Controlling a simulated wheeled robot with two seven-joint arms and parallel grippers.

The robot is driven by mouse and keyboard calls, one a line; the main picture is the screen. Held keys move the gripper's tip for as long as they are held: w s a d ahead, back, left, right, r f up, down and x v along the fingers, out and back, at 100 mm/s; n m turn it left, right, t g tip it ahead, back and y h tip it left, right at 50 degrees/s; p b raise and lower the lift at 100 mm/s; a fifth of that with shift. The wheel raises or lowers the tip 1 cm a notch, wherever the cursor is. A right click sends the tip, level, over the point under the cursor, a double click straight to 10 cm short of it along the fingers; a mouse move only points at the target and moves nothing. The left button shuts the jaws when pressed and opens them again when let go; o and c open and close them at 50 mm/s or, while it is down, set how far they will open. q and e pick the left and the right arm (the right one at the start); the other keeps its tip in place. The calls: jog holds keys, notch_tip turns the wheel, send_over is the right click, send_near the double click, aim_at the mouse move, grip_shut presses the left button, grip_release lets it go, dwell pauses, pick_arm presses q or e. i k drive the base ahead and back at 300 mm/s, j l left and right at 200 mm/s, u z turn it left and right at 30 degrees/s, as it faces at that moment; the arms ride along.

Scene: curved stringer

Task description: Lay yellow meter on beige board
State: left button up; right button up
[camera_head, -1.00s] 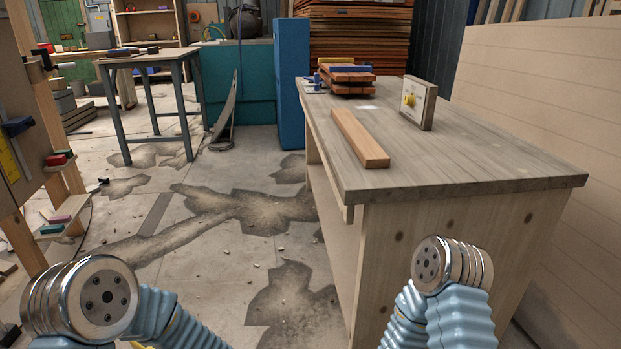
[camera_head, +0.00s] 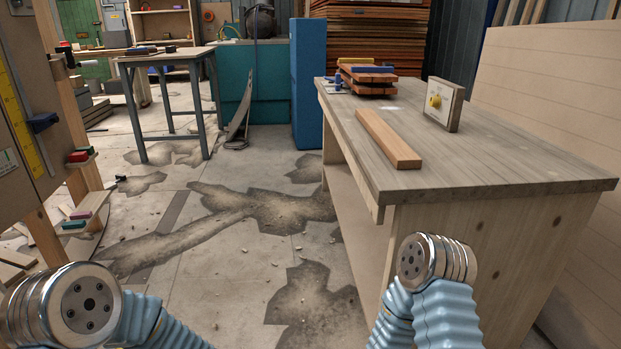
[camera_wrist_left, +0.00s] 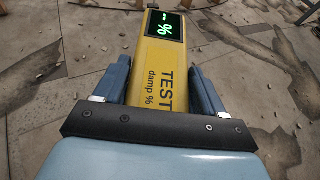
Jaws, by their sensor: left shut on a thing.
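The yellow meter (camera_wrist_left: 160,72) shows in the left wrist view, with a dark display lit green and the words "TEST" and "damp %". My left gripper (camera_wrist_left: 160,66) is shut on it, one blue-grey finger along each side, above the concrete floor. In the head view the meter and both grippers' fingers are out of sight. A large pale beige panel (camera_head: 560,110) leans behind the bench. I cannot tell which one is the task's board.
The workbench (camera_head: 480,178) at right carries a wooden bar (camera_head: 388,138) and a clamped reddish stack (camera_head: 368,80); its near top is clear. A brown panel with a yellow rule (camera_head: 22,125) stands at left. A small table (camera_head: 165,58) is farther back. Floor between is open.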

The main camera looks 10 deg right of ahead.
aim_at(382, 128)
jog(key=i+j+z, duration=0.1)
jog(key=z, duration=0.9)
jog(key=j, duration=0.1)
